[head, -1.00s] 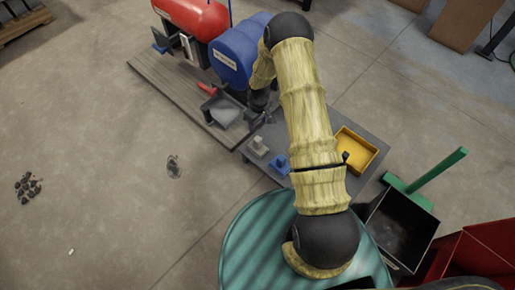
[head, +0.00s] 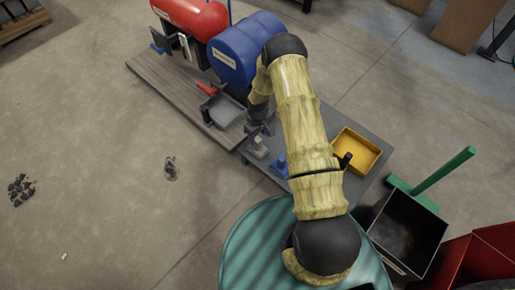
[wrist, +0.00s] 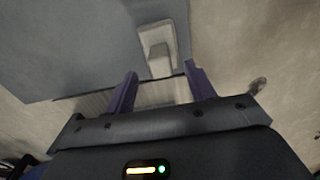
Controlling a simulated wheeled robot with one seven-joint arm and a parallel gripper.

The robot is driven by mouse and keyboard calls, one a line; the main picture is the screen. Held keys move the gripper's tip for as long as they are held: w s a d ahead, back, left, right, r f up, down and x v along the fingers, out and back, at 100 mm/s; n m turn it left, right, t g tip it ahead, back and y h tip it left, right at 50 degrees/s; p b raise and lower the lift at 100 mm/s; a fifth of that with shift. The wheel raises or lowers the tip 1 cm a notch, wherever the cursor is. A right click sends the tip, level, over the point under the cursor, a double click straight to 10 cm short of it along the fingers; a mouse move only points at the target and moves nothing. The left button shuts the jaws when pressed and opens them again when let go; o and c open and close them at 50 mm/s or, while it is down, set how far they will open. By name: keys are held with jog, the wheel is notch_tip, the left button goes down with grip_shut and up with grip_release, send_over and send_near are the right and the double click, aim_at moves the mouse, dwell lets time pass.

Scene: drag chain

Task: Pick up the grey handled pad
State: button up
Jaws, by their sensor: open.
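The grey handled pad (head: 258,150) sits on the dark grey low table (head: 308,182), near its left edge. In the wrist view the pad (wrist: 155,42) is pale, with a raised handle, and lies just beyond my fingertips. My gripper (wrist: 160,68) is open, its two purple fingers apart with nothing seen held between them. In the head view my gripper is just behind the pad, partly hidden by my arm, and I cannot tell whether it touches the pad.
A blue handled pad (head: 280,166) stands close to the right of the grey one. A yellow tray (head: 361,157) is farther right on the table. A wooden platform (head: 165,90) with red and blue tanks and a grey tray (head: 223,111) adjoins at the left.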

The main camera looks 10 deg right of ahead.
aim_at(257, 139)
notch_tip(257, 139, down, 4)
jog(key=shift+w+f+b, duration=0.1)
jog(key=shift+f+b, duration=0.05)
jog(key=shift+b, duration=0.95)
grip_shut()
